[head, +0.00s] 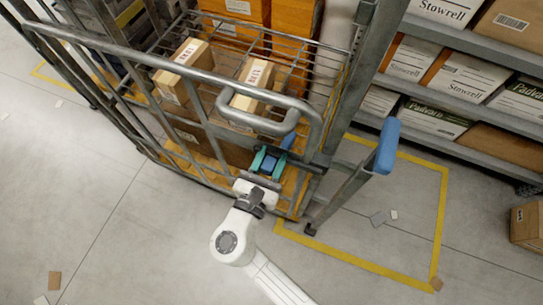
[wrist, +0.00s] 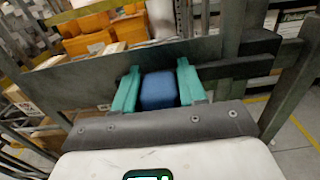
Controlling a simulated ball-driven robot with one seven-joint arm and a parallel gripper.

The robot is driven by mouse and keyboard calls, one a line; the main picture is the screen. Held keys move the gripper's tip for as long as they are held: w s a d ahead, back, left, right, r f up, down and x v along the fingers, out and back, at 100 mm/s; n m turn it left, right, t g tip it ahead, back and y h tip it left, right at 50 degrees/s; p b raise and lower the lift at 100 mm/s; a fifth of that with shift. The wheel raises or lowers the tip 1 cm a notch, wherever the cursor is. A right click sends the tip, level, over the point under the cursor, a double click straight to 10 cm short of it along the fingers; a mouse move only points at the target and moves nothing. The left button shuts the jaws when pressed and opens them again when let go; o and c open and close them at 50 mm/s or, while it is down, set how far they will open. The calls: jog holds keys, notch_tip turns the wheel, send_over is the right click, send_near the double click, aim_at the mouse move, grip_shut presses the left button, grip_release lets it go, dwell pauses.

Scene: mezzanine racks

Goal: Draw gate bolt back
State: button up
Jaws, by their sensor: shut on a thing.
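My gripper (head: 268,160) reaches the front of the grey wire cage trolley (head: 210,80), at the gate's lower right. Its two teal fingers are shut on a blue knob (head: 268,166), which I take to be the gate bolt's handle. In the wrist view the blue knob (wrist: 158,90) sits between the teal fingers of my gripper (wrist: 158,82), against a dark flat metal plate (wrist: 85,75). A dark bar (wrist: 260,58) runs right from there towards an upright post. The bolt's tip and how far it is engaged cannot be made out.
A post with a blue grip (head: 388,147) leans out at the trolley's right. Cardboard boxes (head: 184,68) stand inside the cage. Shelves with cartons (head: 465,72) line the right. Yellow floor lines (head: 350,262) mark a bay. Open floor (head: 100,210) lies at the left.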

grip_shut()
jog(key=a, duration=0.2)
jog(key=w+a+b, duration=0.1)
jog(key=a, duration=0.1)
jog(key=shift+w, duration=0.2)
jog(key=o, duration=0.7)
grip_release()
jog(key=shift+a, duration=0.2)
jog(key=b+v, duration=0.1)
jog(key=v, duration=0.9)
jog(key=shift+s, duration=0.4)
jog(key=shift+a, duration=0.1)
